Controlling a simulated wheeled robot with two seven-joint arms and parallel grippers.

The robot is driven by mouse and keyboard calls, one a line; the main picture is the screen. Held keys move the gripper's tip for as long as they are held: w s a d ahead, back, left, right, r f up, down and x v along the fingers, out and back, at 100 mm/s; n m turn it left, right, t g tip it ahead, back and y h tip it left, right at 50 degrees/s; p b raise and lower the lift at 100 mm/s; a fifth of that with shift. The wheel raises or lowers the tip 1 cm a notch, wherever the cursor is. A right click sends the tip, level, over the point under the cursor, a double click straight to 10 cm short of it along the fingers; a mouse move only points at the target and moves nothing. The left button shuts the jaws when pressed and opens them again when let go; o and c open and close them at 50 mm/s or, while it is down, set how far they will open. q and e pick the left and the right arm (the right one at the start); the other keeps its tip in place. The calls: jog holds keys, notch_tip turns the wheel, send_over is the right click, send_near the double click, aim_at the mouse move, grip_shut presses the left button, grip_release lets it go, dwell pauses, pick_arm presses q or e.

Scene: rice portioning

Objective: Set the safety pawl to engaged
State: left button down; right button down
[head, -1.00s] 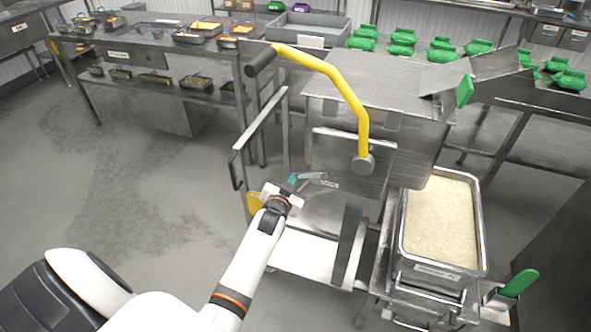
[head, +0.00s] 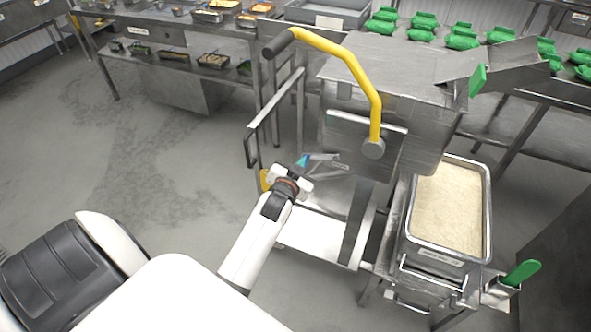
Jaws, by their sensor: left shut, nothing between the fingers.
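My left gripper (head: 308,184) is beside the steel press machine, at its left front, shut and empty. A small teal-tipped part (head: 303,160), which may be the safety pawl, shows just beyond it. Whether they touch is unclear, and I cannot read the part's position. The machine's large yellow crank lever (head: 352,66) rises above, with a dark grip at its upper left end and a round grey hub (head: 374,148) at its lower end. A small yellow piece (head: 265,180) shows left of my gripper, partly hidden. My right gripper is out of view.
A steel pan of rice (head: 487,215) stands right of the machine, with a green-handled tool (head: 521,272) beside it. Green packs (head: 462,38) line the back table. The floor at left is clear.

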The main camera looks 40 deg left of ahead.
pick_arm(q)
jog(key=v, duration=0.4)
jog(key=shift+s+a, duration=0.1)
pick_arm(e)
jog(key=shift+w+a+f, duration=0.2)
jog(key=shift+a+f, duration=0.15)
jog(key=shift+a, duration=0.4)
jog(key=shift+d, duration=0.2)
